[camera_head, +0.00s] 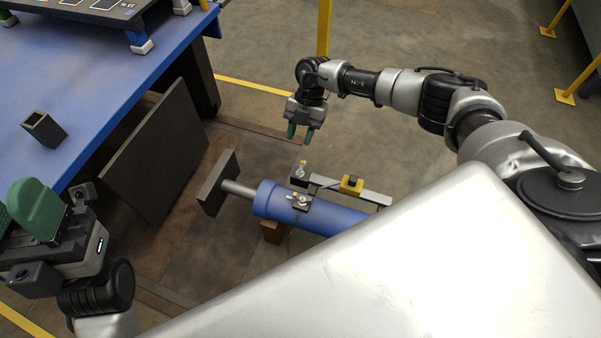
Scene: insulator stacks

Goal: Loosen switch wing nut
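A small yellow switch box (351,186) with a black top sits on a grey bar beside a blue cylinder (268,197). A small silver wing-nut-like fitting (300,174) stands at the bar's left end. A second, similar fitting (303,202) sits on a bracket on the cylinder. Which one is the switch wing nut I cannot tell. My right gripper (300,134) points down above and behind the first fitting, apart from it. Its two green fingertips are spread with nothing between them. My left gripper (22,215) is at the lower left, its green fingers partly cut off by the frame edge.
A blue table (80,75) fills the upper left, with a small dark open box (44,129) on it. A dark panel (155,150) leans below the table edge. A yellow post (324,28) stands behind my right gripper. Open floor lies right of it.

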